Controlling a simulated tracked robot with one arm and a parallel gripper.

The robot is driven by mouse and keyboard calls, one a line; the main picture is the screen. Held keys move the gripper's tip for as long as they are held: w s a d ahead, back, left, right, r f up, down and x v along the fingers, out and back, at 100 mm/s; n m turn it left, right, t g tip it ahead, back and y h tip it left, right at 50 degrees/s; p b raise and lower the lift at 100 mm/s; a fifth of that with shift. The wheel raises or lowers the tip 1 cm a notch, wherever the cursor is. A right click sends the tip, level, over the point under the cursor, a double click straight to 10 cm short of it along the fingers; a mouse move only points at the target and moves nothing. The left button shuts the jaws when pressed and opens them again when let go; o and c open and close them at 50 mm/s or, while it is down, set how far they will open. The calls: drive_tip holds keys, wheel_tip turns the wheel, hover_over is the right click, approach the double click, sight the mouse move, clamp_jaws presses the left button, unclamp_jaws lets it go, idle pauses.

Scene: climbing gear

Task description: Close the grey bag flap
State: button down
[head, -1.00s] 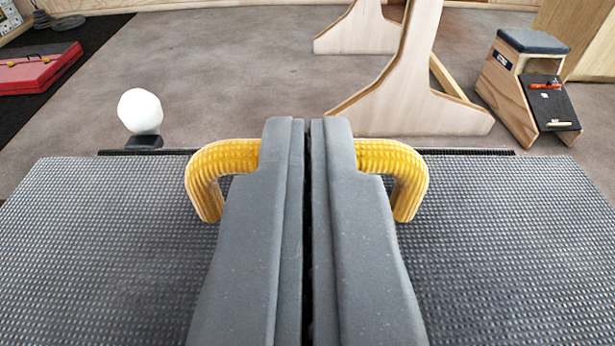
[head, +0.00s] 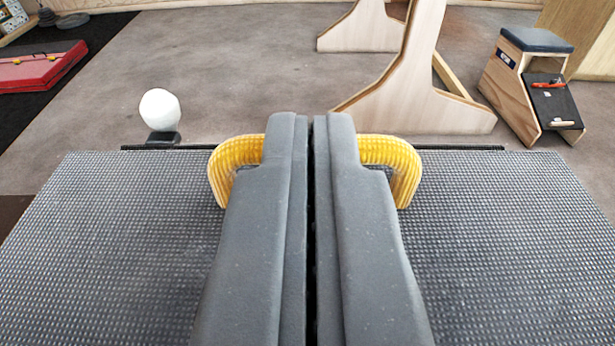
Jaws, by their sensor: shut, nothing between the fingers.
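The grey bag flap (head: 130,230) is a wide woven panel that fills the lower part of the view. A yellow loop handle (head: 236,155) stands near its far edge, its middle hidden behind my fingers. My gripper (head: 309,120) is shut and empty. Its two grey fingers lie over the middle of the panel and point to its far edge. The tips overlap the handle in the picture; I cannot tell whether they touch it. The rest of the bag is hidden.
A white round knob (head: 160,109) on a dark base stands just beyond the flap's far left edge. Wooden legs (head: 415,90) and a wooden step box (head: 525,80) stand farther back. A red case (head: 38,68) lies on a black mat at left. Carpet between is clear.

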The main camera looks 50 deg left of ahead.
drive_tip(key=shift+s+d+r, duration=0.25)
drive_tip(key=shift+d+r, duration=0.3)
drive_tip(key=shift+r, duration=0.35)
drive_tip(key=shift+b+v, duration=0.5)
drive_tip(key=shift+v, duration=0.4)
drive_tip(key=r+v, duration=0.1)
drive_tip(key=v, duration=0.6)
drive_tip(key=s+d+r+m+t+h+b, duration=0.1)
drive_tip(key=d+r+m+t+h, duration=0.55)
drive_tip(key=d+r, duration=2.2)
drive_tip(key=s+d+r+m+g+h, duration=0.2)
drive_tip(key=s+d+r+h, duration=0.3)
drive_tip(key=s+d+r, duration=0.85)
drive_tip(key=s+r, duration=0.2)
drive_tip(key=s, duration=0.4)
drive_tip(key=s+d+r, duration=0.2)
drive_tip(key=s+r, duration=0.2)
drive_tip(key=s, duration=0.5)
drive_tip(key=shift+s+d+m, duration=0.2)
drive_tip(key=shift+d+m, duration=0.05)
drive_tip(key=shift+m, duration=0.2)
